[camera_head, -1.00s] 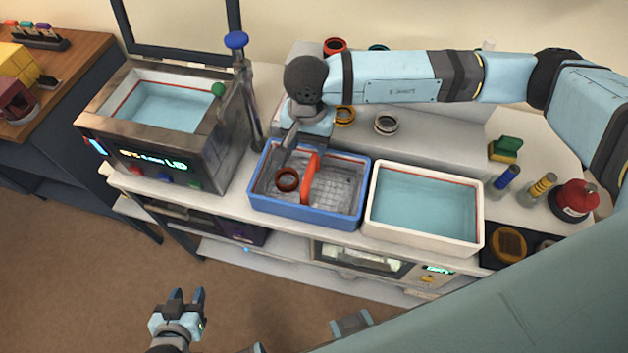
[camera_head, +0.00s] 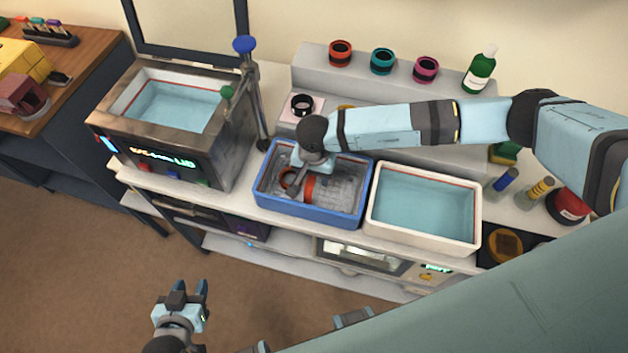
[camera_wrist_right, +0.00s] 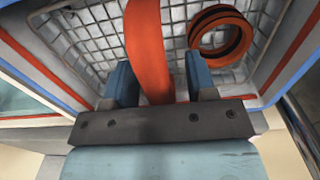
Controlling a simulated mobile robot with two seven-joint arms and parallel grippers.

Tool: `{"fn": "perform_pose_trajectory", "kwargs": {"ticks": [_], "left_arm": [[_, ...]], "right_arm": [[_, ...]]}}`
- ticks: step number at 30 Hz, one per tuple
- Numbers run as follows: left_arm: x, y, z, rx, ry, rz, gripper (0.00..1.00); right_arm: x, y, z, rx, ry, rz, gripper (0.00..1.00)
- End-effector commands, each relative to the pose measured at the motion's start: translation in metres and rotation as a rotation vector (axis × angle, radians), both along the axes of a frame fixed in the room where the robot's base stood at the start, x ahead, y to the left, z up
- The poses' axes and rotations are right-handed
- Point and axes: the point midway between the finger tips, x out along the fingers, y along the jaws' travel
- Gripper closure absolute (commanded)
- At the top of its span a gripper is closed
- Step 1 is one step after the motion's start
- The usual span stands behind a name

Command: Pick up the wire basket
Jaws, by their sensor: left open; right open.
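The wire basket (camera_head: 340,197) sits inside a blue tub (camera_head: 300,212) on the bench, with a wide orange-red handle (camera_head: 309,188). In the right wrist view, the open fingers of the right gripper (camera_wrist_right: 160,78) stand one on each side of the handle (camera_wrist_right: 147,35), with visible gaps. The basket's mesh (camera_wrist_right: 80,38) and the ring (camera_wrist_right: 220,36) also show there. My left gripper (camera_head: 187,291) is open and empty, low over the floor.
A white tub of liquid (camera_head: 424,242) stands right of the blue tub. A metal bath (camera_head: 180,140) with a lit display and a post stands on the left. Several coloured rings, a green bottle (camera_head: 479,72) and a stepped shelf are behind. My right arm spans the bench's right side.

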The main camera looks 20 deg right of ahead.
Motion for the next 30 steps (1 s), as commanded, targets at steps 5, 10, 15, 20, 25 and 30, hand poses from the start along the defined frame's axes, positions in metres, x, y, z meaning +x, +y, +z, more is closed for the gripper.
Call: {"fn": "perform_pose_trajectory", "kwargs": {"ticks": [5,10,15,20,25,30], "left_arm": [[0.0,0.0,0.001,0.0,0.0,0.0,0.57],[0.0,0.0,0.001,0.0,-0.001,0.0,0.57],[0.001,0.0,0.001,0.0,-0.001,0.0,0.57],[0.001,0.0,0.001,0.0,-0.001,0.001,0.57],[0.001,0.0,0.0,0.0,-0.001,0.001,0.57],[0.001,0.0,-0.002,0.0,-0.001,0.001,0.57]], "right_arm": [[0.0,0.0,-0.004,0.001,-0.001,0.0,0.49],[0.0,0.0,-0.004,0.001,-0.001,0.0,0.65],[0.0,0.0,-0.004,0.0,0.0,0.0,1.0],[0.001,0.0,-0.003,0.001,-0.001,0.0,1.0],[0.001,0.0,-0.001,0.001,-0.002,0.0,1.0],[0.002,0.0,0.012,0.003,-0.003,0.0,1.0]]}}
